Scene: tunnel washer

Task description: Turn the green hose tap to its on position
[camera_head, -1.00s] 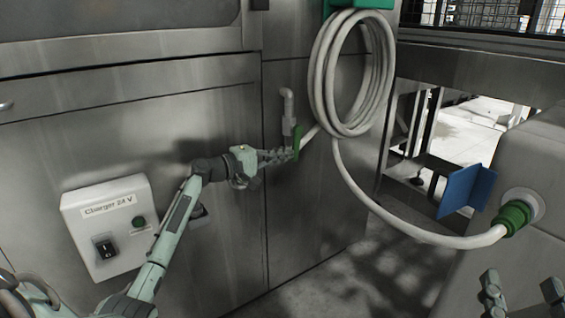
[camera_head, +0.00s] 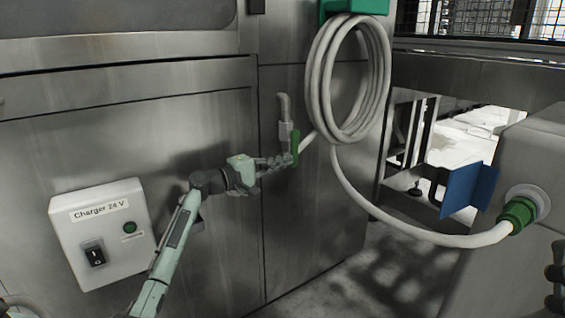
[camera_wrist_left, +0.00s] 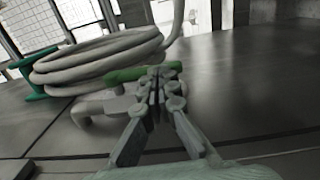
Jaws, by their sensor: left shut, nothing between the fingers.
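The green tap lever (camera_head: 295,147) stands upright on a grey pipe fitting (camera_head: 285,125) on the steel wall, where the white hose joins. My left gripper (camera_head: 285,161) is shut and empty, its fingertips at the lever's left side. In the left wrist view the closed fingers (camera_wrist_left: 158,84) are beside the green lever (camera_wrist_left: 139,72) and overlap its end; whether they touch it I cannot tell. My right gripper (camera_head: 556,272) shows only in part at the right edge, so its opening is unclear.
The coiled white hose (camera_head: 322,82) hangs on a green holder, and its end runs to a green connector (camera_head: 517,215) on a grey housing at right. A blue plate (camera_head: 462,190) juts out there. A charger box (camera_head: 103,234) is on the wall at lower left.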

